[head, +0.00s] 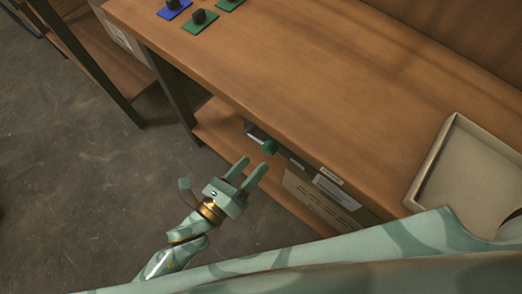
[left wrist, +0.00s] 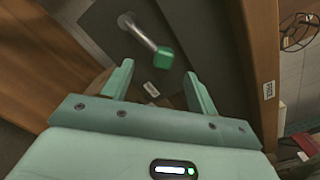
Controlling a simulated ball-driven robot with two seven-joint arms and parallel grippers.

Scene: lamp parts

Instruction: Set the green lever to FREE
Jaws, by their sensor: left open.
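The green lever shows in the head view as a green knob (head: 269,147) at the front edge of the bench, beside a dark panel. In the left wrist view the lever is a metal rod with a green block-shaped knob (left wrist: 164,57) at its end, rising from a dark plate (left wrist: 205,40). My left gripper (head: 254,166) is open and empty, just short of the knob. In the left wrist view its fingers (left wrist: 158,80) stand apart, with the knob ahead of and between them, not touching. A small white label (left wrist: 152,89) lies below the knob; its text is unreadable. My right gripper is not in view.
The wooden bench top (head: 300,80) is mostly clear. Blue and green plates with dark knobs (head: 199,17) sit at its far left. A beige tray (head: 440,155) stands at the right. A cardboard box (head: 320,205) is under the bench edge. Open floor (head: 80,190) lies left.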

